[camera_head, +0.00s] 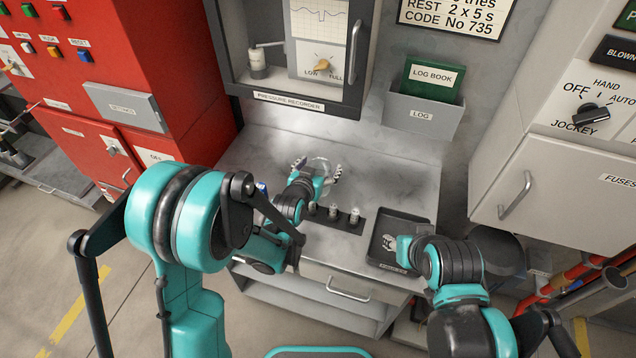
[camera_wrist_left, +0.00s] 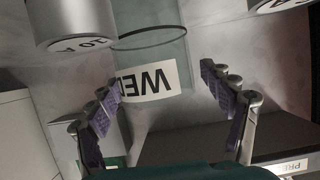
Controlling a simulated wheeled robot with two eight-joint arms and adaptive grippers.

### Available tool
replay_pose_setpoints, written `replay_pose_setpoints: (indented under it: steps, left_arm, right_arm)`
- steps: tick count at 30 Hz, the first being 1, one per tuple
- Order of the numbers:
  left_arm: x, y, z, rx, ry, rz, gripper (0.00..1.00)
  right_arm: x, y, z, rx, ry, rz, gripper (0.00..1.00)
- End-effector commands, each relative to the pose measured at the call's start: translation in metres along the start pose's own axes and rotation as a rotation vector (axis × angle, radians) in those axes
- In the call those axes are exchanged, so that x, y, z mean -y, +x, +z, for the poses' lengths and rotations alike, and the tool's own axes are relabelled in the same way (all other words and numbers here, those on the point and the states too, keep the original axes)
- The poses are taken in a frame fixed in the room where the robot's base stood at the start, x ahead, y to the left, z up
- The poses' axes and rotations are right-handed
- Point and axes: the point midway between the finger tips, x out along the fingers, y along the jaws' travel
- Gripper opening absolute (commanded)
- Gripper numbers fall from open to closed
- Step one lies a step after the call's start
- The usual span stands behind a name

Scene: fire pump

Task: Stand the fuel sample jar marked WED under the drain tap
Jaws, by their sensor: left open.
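The fingers are spread, one on each side of the jar. In the head view my left gripper (camera_head: 318,170) is low over the grey bench, open around the faint glass shape. My right gripper (camera_head: 391,244) is over the black tray; its fingers are too small and hidden to judge. I cannot make out the drain tap.
The bench (camera_head: 395,180) is clear behind and right of my left gripper. A dark rack (camera_head: 335,223) with several small pale-topped pieces stands in front. The black tray (camera_head: 413,222) lies to the right. A metal cylinder (camera_wrist_left: 80,22) stands close by in the wrist view.

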Motion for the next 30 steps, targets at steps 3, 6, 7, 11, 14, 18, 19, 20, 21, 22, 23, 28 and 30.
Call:
replay_pose_setpoints:
  steps: [3, 6, 7, 11, 14, 18, 19, 20, 21, 22, 23, 28, 30]
  left_arm:
    - [-0.001, 0.021, 0.003, 0.000, 0.000, 0.000, 0.81]
    - [-0.001, 0.028, 0.002, 0.000, 0.000, 0.000, 0.81]
    - [-0.001, 0.028, 0.002, 0.000, 0.000, 0.000, 0.81]
    - [-0.001, 0.027, 0.001, 0.000, 0.000, 0.000, 0.81]
    - [-0.001, 0.027, 0.001, 0.000, 0.000, 0.000, 0.60]
    - [-0.001, 0.027, 0.001, 0.000, 0.000, 0.000, 0.23]
    - [-0.001, 0.027, 0.001, 0.001, 0.000, 0.000, 0.20]
    - [-0.001, 0.027, 0.001, 0.001, 0.000, 0.000, 0.20]
    - [-0.001, 0.027, 0.001, 0.000, 0.000, 0.000, 0.15]
    - [-0.001, 0.027, 0.001, 0.000, 0.000, 0.000, 0.15]
    - [-0.001, 0.027, 0.001, 0.001, 0.000, 0.000, 0.15]
    - [-0.001, 0.026, 0.000, 0.001, 0.000, 0.000, 0.14]
    - [-0.001, 0.025, -0.003, 0.001, 0.000, 0.000, 0.13]
  right_arm:
    - [0.000, 0.008, 0.006, 0.000, 0.000, 0.000, 0.40]
    - [0.000, 0.009, 0.006, 0.000, 0.000, 0.000, 0.40]
    - [0.000, 0.008, 0.006, 0.000, 0.000, 0.000, 0.40]
    - [0.000, 0.008, 0.005, 0.000, 0.000, 0.000, 0.40]
    - [0.000, 0.008, 0.005, 0.000, 0.000, 0.000, 0.40]
    - [0.000, 0.008, 0.005, 0.000, 0.000, 0.000, 0.40]
    - [0.000, 0.008, 0.005, 0.000, 0.000, 0.000, 0.40]
    - [0.000, 0.008, 0.005, 0.000, 0.000, 0.000, 0.40]
    - [0.000, 0.008, 0.005, 0.000, 0.000, 0.000, 0.40]
    - [0.000, 0.008, 0.005, 0.000, 0.000, 0.000, 0.40]
    - [0.000, 0.008, 0.005, 0.000, 0.000, 0.000, 0.40]
    - [0.000, 0.007, 0.005, 0.000, 0.000, 0.000, 0.40]
    - [0.000, 0.005, 0.004, 0.000, 0.000, 0.000, 0.40]
